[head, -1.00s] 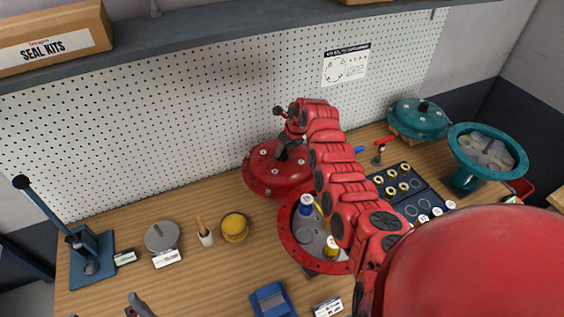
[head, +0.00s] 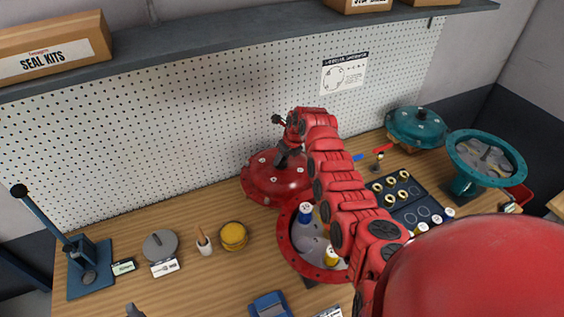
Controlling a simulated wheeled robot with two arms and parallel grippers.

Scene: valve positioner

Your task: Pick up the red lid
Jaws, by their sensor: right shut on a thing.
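The red lid (head: 262,180) is a domed disc with bolts around its rim, behind the red open housing (head: 290,252) near the pegboard. My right gripper (head: 284,158) is over the lid's centre and shut on it; my arm hides part of the grip and the lid's right side. I cannot tell whether the lid is clear of the bench. My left gripper (head: 134,311) barely shows at the bottom edge, and its jaws cannot be made out.
The housing holds a blue-and-white part (head: 305,212) and a yellow one (head: 331,256). A dark tray (head: 420,204) with rings, a teal lid (head: 416,127) and a teal housing (head: 487,158) stand right. A yellow round item (head: 233,236) and a press (head: 88,268) stand left.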

